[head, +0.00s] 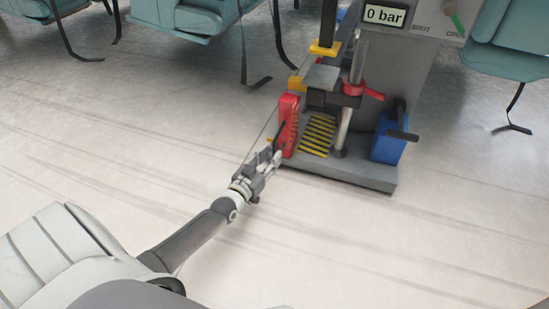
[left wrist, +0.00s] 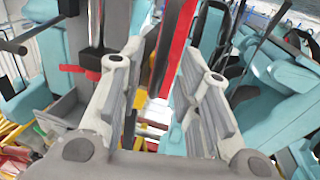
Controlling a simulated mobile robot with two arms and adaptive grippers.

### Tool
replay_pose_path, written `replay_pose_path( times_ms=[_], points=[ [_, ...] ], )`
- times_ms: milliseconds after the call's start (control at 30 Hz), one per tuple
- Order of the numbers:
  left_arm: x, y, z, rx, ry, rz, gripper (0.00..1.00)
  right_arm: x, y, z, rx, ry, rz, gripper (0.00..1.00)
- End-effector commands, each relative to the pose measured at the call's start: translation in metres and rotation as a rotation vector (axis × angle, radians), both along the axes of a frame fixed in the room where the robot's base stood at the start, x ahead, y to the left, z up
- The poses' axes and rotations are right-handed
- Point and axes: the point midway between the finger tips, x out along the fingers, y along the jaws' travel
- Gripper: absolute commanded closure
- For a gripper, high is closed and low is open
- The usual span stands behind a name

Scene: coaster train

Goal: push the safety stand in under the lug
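The safety stand is most likely the red upright piece (head: 289,124) at the left edge of the grey machine base, beside a yellow-and-black striped patch (head: 318,136). A dark block with a grey top (head: 322,79) overhangs the patch; I cannot tell for sure which part is the lug. My left gripper (head: 269,160) is close to the stand's lower left side. In the left wrist view its fingers (left wrist: 160,90) are spread apart, with a red and black bar (left wrist: 178,42) showing beyond and between them. I cannot tell whether they touch it. My right gripper is not in view.
A blue box (head: 388,138) with a black lever sits at the base's right. A display (head: 385,15) reads 0 bar. Teal seats (head: 180,14) stand behind. The floor in front is clear.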

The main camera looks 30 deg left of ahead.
Motion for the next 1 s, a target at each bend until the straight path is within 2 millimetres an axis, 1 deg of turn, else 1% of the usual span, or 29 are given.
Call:
replay_pose_path(
  times_ms=[33, 100, 233, 400, 633, 867, 900, 1000],
  points=[
    [0.008, 0.000, -0.003, -0.001, -0.003, 0.000, 0.68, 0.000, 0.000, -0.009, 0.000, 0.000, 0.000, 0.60],
    [0.017, 0.001, -0.003, -0.002, -0.002, 0.001, 0.68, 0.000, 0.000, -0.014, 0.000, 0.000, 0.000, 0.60],
    [0.027, 0.001, -0.002, -0.001, -0.001, 0.001, 0.68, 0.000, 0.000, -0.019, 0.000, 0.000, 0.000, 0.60],
    [0.032, 0.001, 0.000, -0.001, 0.001, 0.000, 0.68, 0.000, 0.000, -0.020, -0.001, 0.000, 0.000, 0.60],
    [0.032, 0.001, 0.000, -0.001, 0.001, 0.000, 0.68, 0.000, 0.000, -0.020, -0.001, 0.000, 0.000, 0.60],
    [0.032, 0.001, 0.000, -0.001, 0.001, 0.000, 0.98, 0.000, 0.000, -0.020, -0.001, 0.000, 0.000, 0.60],
    [0.032, 0.001, 0.000, -0.001, 0.001, 0.000, 1.00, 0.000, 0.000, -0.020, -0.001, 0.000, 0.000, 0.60],
    [0.032, 0.001, 0.000, -0.001, 0.001, 0.000, 1.00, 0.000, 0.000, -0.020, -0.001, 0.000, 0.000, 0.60]
  ],
)
